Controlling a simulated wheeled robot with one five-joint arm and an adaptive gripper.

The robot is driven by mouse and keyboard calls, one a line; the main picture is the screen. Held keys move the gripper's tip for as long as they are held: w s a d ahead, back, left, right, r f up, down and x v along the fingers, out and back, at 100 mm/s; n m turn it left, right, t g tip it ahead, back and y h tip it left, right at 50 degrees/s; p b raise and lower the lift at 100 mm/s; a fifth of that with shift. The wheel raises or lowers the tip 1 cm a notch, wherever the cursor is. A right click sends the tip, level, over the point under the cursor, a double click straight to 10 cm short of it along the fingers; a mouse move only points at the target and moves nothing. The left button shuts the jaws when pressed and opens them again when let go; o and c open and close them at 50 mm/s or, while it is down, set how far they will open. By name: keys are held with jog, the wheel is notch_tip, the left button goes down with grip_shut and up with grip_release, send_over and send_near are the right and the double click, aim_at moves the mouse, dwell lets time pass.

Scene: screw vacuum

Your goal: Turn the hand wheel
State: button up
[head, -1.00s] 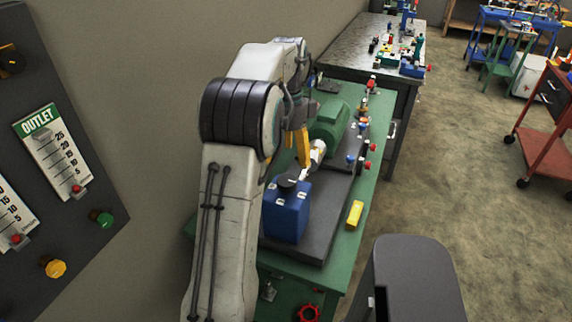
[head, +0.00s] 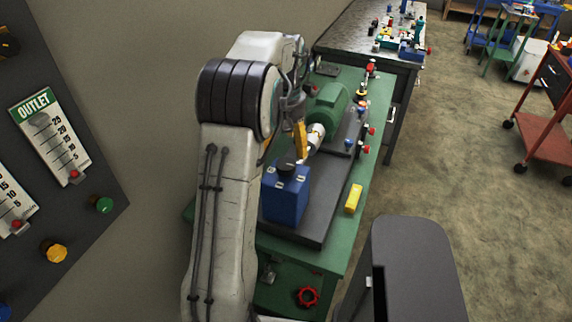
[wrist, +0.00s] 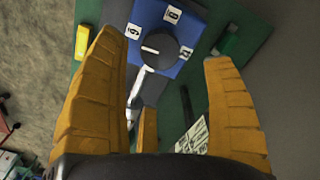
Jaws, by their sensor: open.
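A round black knob (head: 287,169) with a white pointer mark sits on top of a blue box (head: 285,203) on the green bench. The wrist view shows this knob (wrist: 160,47) from above, with white number labels around it on the blue face (wrist: 184,17). A red hand wheel (head: 308,297) is on the bench's front, low in the head view. My gripper (head: 301,157) has yellow fingers, open and pointing down just above and behind the black knob. In the wrist view my gripper (wrist: 163,49) has its fingers apart on both sides of the knob. No contact is visible.
A green motor (head: 328,104) stands behind the blue box, with several red-handled valves to its right. A yellow block (head: 353,198) lies on the bench's right edge. A wall panel (head: 50,135) is at the left.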

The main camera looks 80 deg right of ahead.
aim_at(286, 164)
jog(key=shift+n, duration=0.7)
jog(key=shift+f, duration=3.7)
jog(key=c, duration=1.2)
